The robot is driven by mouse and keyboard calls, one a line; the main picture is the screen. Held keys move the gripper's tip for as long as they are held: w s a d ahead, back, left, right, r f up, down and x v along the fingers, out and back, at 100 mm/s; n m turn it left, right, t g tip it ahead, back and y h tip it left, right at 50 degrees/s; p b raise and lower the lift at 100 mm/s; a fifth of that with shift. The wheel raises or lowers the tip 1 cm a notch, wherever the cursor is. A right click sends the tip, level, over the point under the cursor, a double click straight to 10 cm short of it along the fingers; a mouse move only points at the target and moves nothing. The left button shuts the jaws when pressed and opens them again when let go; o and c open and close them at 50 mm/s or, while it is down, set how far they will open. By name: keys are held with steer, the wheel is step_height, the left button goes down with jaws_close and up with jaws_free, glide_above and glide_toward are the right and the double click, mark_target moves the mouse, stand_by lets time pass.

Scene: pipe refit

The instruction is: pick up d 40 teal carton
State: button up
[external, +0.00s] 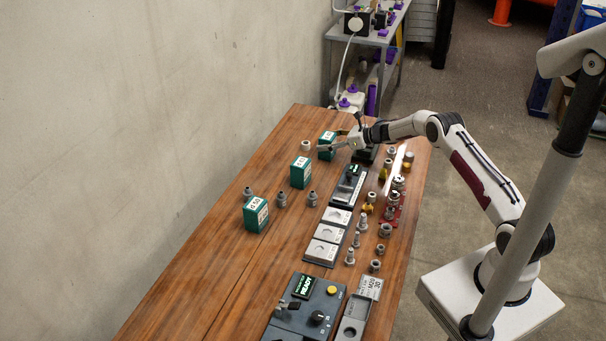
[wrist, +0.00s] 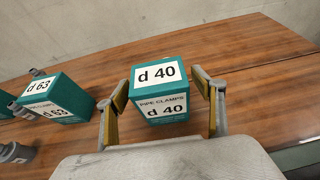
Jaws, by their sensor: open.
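The d 40 teal carton (wrist: 160,91) stands upright on the wooden table, with white labels on its top and front. In the wrist view it sits centred between the two open fingers of my gripper (wrist: 163,98), with a small gap on each side. In the external view the d 40 carton (external: 326,146) is the farthest of the three cartons, and my gripper (external: 336,146) reaches it from the right. Its top label is too small to read there. Nothing is held.
The d 63 carton (wrist: 55,98) stands to the left in the wrist view. Another teal carton (external: 256,214) stands nearer the camera in the external view. Several grey fittings (external: 282,199) stand around the cartons. A control box (external: 305,305) is at the near end.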

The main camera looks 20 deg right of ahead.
stand_by(0.3)
steer(key=c, duration=1.4)
steer(key=shift+r, duration=0.1)
steer(key=shift+r, duration=4.95)
